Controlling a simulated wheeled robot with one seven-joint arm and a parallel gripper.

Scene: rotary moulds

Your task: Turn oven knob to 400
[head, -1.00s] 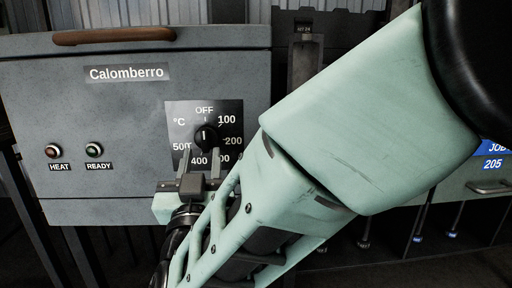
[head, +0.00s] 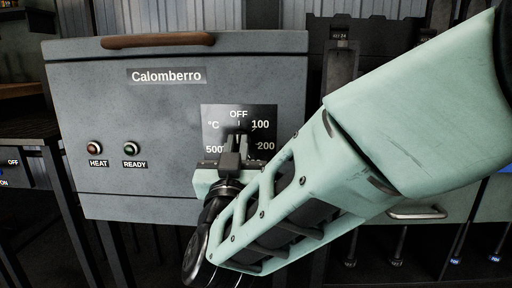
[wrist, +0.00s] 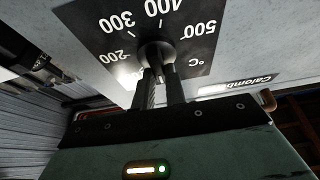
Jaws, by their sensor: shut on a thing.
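The grey oven front (head: 110,180) carries a black dial plate (head: 262,112) marked OFF, 100, 200 and 500 in the head view, with the lower numbers hidden by my gripper. My gripper (head: 237,143) is at the dial, its fingers shut on the round black oven knob (wrist: 155,50). In the wrist view the gripper (wrist: 160,74) reaches the knob with one finger on each side. There the dial plate (wrist: 108,45) appears upside down with 200, 300, 400 and 500 readable. The knob's pointer is hidden by the fingers, so its setting cannot be told.
A brown handle (head: 158,40) runs along the oven's top. HEAT (head: 94,147) and READY (head: 131,148) lamps sit left of the dial. A dark table (head: 40,128) stands at the left. My forearm covers much of the right side.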

